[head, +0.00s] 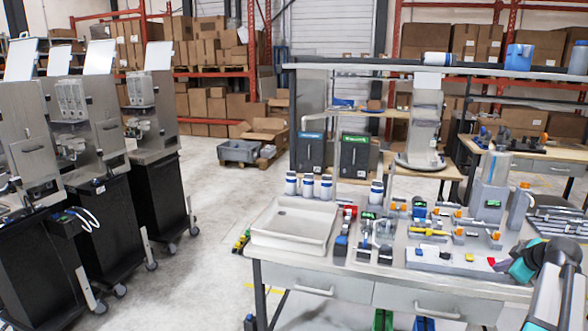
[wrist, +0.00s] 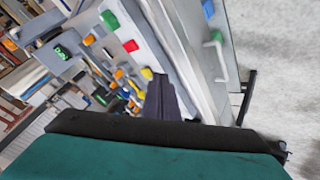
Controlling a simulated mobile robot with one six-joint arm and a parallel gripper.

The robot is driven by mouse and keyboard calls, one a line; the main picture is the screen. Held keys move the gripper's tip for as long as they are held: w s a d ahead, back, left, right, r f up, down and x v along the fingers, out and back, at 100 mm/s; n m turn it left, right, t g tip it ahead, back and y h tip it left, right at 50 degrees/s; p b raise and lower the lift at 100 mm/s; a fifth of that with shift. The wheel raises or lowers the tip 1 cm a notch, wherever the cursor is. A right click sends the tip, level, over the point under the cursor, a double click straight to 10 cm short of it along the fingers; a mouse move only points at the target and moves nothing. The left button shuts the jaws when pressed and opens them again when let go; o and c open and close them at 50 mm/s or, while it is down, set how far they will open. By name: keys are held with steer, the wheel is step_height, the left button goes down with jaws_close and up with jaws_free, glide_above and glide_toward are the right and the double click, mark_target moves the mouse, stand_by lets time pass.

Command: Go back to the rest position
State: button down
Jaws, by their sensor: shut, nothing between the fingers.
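My gripper (wrist: 163,88) shows in the wrist view as dark fingers closed together, with nothing between them. They point toward the front edge of the workbench, past a black bar and the teal part of my wrist. In the head view my arm comes in at the lower right, with its teal band over the right end of the workbench (head: 345,266). The fingertips are hard to make out there. I cannot tell the exact height of my gripper above the bench.
A white tray (head: 262,238) sits at the bench's left end. Several small coloured parts, white bottles (head: 326,188) and a grey device with a green display (head: 493,185) stand on the bench. Black-based carts (head: 157,195) line the left. Floor (head: 215,185) between them is clear.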

steer(key=a+f+m+g+y, duration=0.3)
steer(key=a+f+g, duration=0.2)
steer(key=a+f, duration=2.25)
steer(key=s+a+f+m+g+b, duration=0.15)
steer(key=s+a+f+g, duration=0.45)
steer(key=s+a+f, duration=1.3)
steer(key=s+a+f+m+g+h, duration=0.1)
steer(key=s+a+f, duration=0.2)
steer(key=s, duration=0.5)
steer(key=s+a+f+m+g, duration=0.1)
steer(key=s+a+f+g, duration=0.1)
steer(key=s, duration=0.6)
step_height(320, 180, down, 2)
steer(key=shift+a+h, duration=0.4)
steer(key=shift+a, duration=0.25)
